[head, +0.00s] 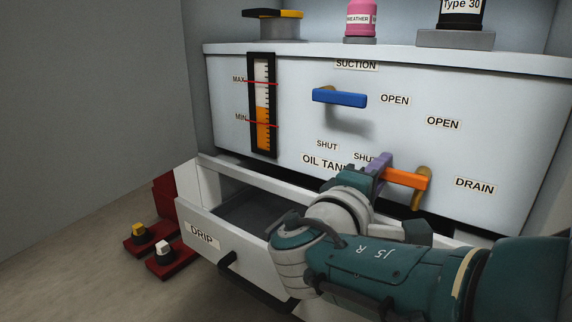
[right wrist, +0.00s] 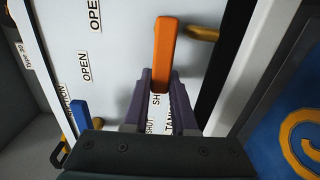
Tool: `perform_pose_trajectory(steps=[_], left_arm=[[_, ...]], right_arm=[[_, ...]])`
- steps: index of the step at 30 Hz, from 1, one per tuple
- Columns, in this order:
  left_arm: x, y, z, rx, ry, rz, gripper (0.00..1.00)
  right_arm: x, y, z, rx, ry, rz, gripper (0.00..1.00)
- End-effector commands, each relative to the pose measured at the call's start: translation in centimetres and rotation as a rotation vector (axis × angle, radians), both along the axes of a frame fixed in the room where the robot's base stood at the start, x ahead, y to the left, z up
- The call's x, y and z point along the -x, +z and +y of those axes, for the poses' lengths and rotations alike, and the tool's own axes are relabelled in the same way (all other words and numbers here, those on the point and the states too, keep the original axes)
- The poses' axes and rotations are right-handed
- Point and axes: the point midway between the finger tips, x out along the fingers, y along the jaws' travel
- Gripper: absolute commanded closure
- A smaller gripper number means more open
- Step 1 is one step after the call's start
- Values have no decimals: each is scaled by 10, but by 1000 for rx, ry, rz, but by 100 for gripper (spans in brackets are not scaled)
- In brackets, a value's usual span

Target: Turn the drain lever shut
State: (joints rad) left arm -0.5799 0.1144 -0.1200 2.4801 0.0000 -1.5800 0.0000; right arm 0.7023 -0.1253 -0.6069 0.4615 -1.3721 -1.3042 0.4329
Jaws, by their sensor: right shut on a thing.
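The orange drain lever (head: 406,178) lies nearly level on the front of the oil tank (head: 232,113), left of the "DRAIN" label (head: 474,185). It points left from the brass drain pipe (head: 423,196), its free end beside a partly covered "SHUT" label (head: 363,157). The drain "OPEN" label (head: 443,122) is above. My right gripper (head: 377,170) is shut on the lever's free end. In the right wrist view its purple fingers (right wrist: 160,88) sit on either side of the orange lever (right wrist: 164,48). My left gripper is not in view.
A blue lever (head: 339,98) on the tank points right toward its own "OPEN" label (head: 394,100). A drip drawer (head: 195,226) stands pulled out below the tank, under my right arm. Red pedals (head: 178,261) are on the floor at left.

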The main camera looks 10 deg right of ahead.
Motion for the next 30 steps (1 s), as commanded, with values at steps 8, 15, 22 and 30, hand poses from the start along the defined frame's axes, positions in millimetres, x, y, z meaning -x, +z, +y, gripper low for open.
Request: perform_pose_trajectory(steps=[8,15,22,30], left_arm=[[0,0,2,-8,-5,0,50],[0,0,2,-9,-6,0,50],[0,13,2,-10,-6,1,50],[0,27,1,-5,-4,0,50]], right_arm=[[0,0,0,1,0,2,48],[0,0,0,1,0,1,45],[15,3,18,-2,3,3,45],[50,2,60,-2,3,3,45]])
